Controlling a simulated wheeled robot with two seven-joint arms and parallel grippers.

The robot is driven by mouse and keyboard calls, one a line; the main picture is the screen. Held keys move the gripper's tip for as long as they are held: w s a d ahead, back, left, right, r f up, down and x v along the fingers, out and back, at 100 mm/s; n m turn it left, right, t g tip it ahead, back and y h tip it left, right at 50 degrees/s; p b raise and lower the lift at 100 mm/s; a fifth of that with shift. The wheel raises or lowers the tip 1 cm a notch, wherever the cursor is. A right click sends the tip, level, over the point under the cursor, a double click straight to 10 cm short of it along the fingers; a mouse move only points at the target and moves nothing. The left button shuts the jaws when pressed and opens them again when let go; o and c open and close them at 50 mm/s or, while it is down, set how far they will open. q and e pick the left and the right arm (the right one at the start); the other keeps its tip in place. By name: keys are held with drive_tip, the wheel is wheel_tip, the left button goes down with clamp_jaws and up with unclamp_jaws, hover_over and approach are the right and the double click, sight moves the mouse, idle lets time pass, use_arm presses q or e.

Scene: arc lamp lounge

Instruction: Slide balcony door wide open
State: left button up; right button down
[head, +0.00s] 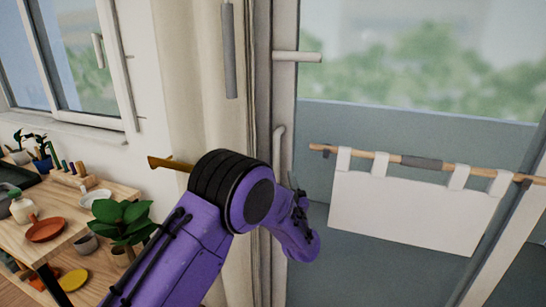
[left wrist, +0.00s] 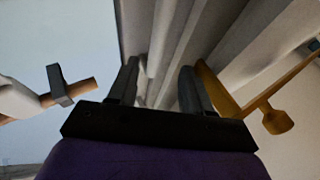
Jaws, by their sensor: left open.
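The balcony door (head: 285,95) is a pale frame around a large glass pane, right of the curtain. A pale lever (head: 298,56) sticks out from its frame, and a slim upright bar handle (head: 278,150) runs below it, its lower part hidden by my arm. My left gripper (head: 298,195) is beside the lower handle, small and partly hidden by my wrist. In the left wrist view, its two dark fingers (left wrist: 160,88) are apart, with pale upright edges beyond them. I cannot tell whether the handle lies between them. My right gripper is not in view.
A beige curtain (head: 195,80) hangs left of the door. A wooden rod (head: 380,155) with white cloth (head: 410,208) is at the right. A wooden shelf (head: 125,190) with a plant (head: 122,218) and dishes stands left. A brass-coloured piece (head: 165,162) juts out near my arm.

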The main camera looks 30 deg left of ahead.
sight(278, 161)
use_arm(q)
drive_tip(key=p+x, duration=0.1)
drive_tip(key=x, duration=0.3)
drive_tip(key=p+x, duration=0.1)
drive_tip(key=x, duration=0.4)
drive_tip(key=shift+w+f, duration=0.15)
drive_tip(key=shift+f, duration=0.05)
drive_tip(key=shift+w+d, duration=0.15)
drive_tip(key=shift+d, duration=0.05)
drive_tip(key=shift+c, duration=0.3)
drive_tip(key=shift+a, duration=0.1)
clamp_jaws()
